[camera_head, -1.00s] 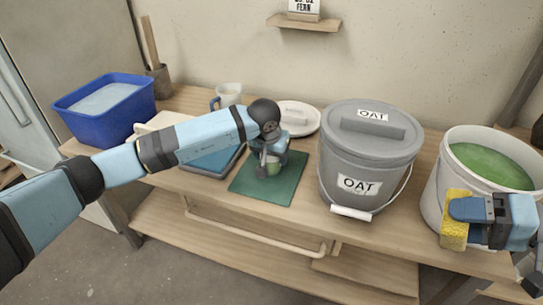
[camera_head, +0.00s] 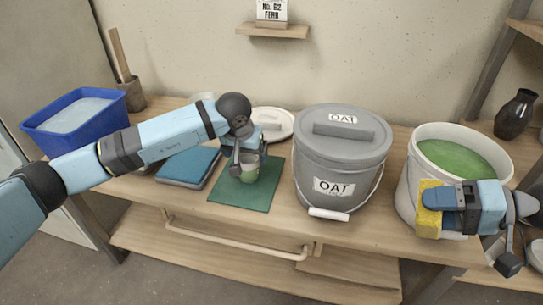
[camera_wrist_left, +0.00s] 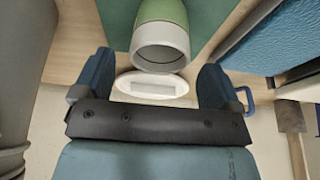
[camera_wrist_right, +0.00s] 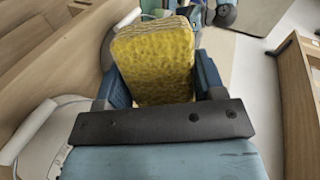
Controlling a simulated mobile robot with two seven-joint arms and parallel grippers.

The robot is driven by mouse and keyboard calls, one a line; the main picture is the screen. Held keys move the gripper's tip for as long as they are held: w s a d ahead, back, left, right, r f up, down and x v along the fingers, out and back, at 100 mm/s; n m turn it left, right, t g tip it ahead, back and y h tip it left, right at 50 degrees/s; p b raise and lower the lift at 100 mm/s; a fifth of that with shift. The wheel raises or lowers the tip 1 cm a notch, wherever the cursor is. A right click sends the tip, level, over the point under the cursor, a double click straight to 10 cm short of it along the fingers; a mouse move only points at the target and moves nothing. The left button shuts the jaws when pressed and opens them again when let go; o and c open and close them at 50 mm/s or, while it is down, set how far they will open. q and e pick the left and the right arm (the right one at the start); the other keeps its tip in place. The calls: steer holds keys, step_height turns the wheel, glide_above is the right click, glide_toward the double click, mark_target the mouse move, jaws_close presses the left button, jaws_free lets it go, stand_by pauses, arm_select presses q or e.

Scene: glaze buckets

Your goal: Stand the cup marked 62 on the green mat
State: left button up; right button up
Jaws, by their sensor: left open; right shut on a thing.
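A small green cup with a pale rim (camera_head: 250,173) stands upright on the green mat (camera_head: 232,196); no number on it is readable. In the left wrist view the cup (camera_wrist_left: 162,38) shows its open mouth, beyond the fingertips and apart from them. My left gripper (camera_head: 246,160) is open and empty at the cup, partly hiding it in the head view. My right gripper (camera_head: 440,206) is shut on a yellow sponge (camera_head: 429,209), in front of the white bucket (camera_head: 408,190). The sponge also fills the middle of the right wrist view (camera_wrist_right: 155,60).
A lidded grey OAT bucket (camera_head: 335,165) stands right of the mat. The white bucket holds green glaze. A white lid (camera_head: 273,123) lies behind the mat, a blue pad (camera_head: 187,166) left of it. A blue tub (camera_head: 75,112) stands far left. A sign (camera_head: 271,11) reads "NO. 62 FERN".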

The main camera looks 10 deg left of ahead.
arm_select(q)
steer(key=p+v, duration=0.1)
steer(key=v, duration=0.6)
arm_select(e)
step_height(320, 180, up, 2)
steer(key=shift+r, duration=0.1)
arm_select(q)
steer(key=s+d+f+n+g+h, duration=0.3)
steer(key=s+d+n+g+h, duration=0.45)
steer(key=s+d+h, duration=0.8)
steer(key=s+d+r+n+t+h, duration=0.4)
steer(key=s+r+n+h, duration=0.45)
steer(key=n, duration=0.65)
steer(key=s+a+f+m+t+y, duration=0.1)
steer(key=a+f+m+t+y, duration=0.2)
steer(key=m, duration=0.9)
steer(key=s+a+f+m+t+y, duration=0.2)
steer(key=a+f+m+t+y, duration=0.2)
steer(key=a+m+t+y, duration=0.5)
steer(key=shift+a+f+m+t+y, duration=0.2)
steer(key=shift+f+m+t+y, duration=0.1)
steer(key=shift+m+t+y, duration=2)
steer(key=shift+n+t+h, duration=0.25)
steer(key=shift+t+h, duration=0.1)
steer(key=shift+h, duration=0.15)
